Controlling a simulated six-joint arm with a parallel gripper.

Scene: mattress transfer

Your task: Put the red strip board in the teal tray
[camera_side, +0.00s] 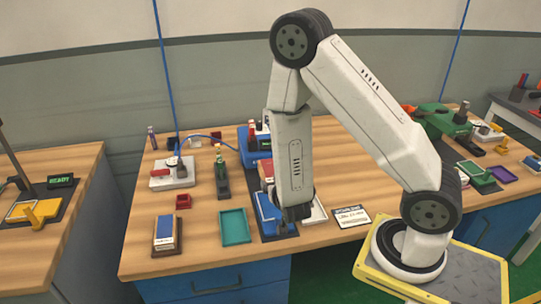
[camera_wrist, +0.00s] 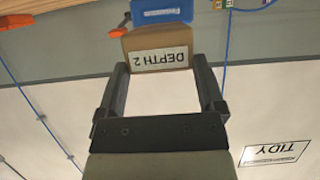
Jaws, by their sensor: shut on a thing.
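The teal tray (camera_side: 234,228) lies empty on the bench, left of my gripper in the side view. My gripper (camera_side: 296,213) points down over a dark mat beside a blue panel. In the wrist view my gripper (camera_wrist: 161,70) is shut on a tan block (camera_wrist: 158,42) with a "DEPTH 2" label, which fills the space between the fingertips. A blue piece (camera_wrist: 160,13) and an orange piece (camera_wrist: 117,28) show beyond it. I cannot make out a red strip on what I hold, and no red strip board is clearly identifiable elsewhere.
The dark mat (camera_side: 276,238) carries the blue panel (camera_side: 267,208). A blue-topped stack (camera_side: 165,229) stands left of the teal tray. A white plate (camera_side: 315,212) and a label card (camera_side: 352,216) lie to the right. Bare wood separates the stack and teal tray.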

